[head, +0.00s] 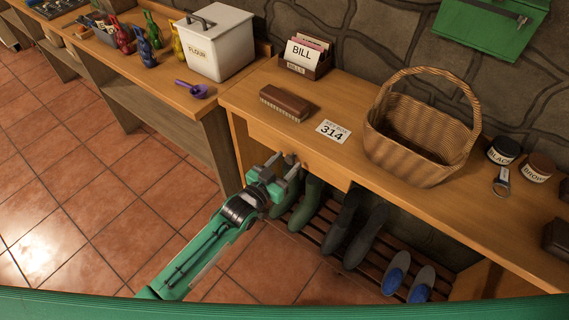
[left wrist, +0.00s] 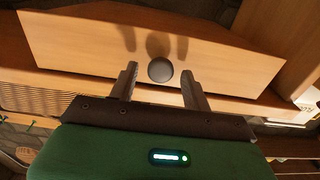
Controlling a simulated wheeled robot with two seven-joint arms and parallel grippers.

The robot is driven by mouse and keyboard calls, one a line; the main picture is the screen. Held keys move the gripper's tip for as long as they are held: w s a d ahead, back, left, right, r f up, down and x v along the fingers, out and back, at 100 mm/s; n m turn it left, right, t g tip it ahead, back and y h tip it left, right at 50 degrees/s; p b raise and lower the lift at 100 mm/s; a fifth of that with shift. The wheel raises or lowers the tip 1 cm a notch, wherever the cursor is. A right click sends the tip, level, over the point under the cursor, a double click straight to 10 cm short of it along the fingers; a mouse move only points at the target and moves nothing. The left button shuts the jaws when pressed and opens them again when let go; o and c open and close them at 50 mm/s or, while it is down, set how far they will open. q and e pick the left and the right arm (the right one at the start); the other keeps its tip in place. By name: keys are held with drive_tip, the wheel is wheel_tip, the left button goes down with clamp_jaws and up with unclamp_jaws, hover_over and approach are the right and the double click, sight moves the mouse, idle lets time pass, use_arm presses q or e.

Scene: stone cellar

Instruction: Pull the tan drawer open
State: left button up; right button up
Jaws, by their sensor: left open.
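The tan drawer (head: 326,174) sits under the top of the wooden table, its front close to the table's front edge; it looks shut. In the left wrist view the drawer front (left wrist: 80,45) spans most of the upper picture, with a dark round knob (left wrist: 160,70) on it. My left gripper (head: 288,163) is at the drawer front in the head view. In the left wrist view its open fingers (left wrist: 159,76) stand on either side of the knob, with gaps showing, not clamped on it. My right gripper is not in view.
On the table (head: 240,98) stand a brush (head: 285,104), a bill holder (head: 318,66), a "314" card (head: 333,132), a wicker basket (head: 420,145) and polish tins (head: 503,150). Below, boots (head: 343,228) and blue shoes (head: 396,272) rest on a slatted rack. The tiled floor (head: 90,190) at left is clear.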

use_arm(q)
drive_tip(key=c, duration=1)
clamp_jaws()
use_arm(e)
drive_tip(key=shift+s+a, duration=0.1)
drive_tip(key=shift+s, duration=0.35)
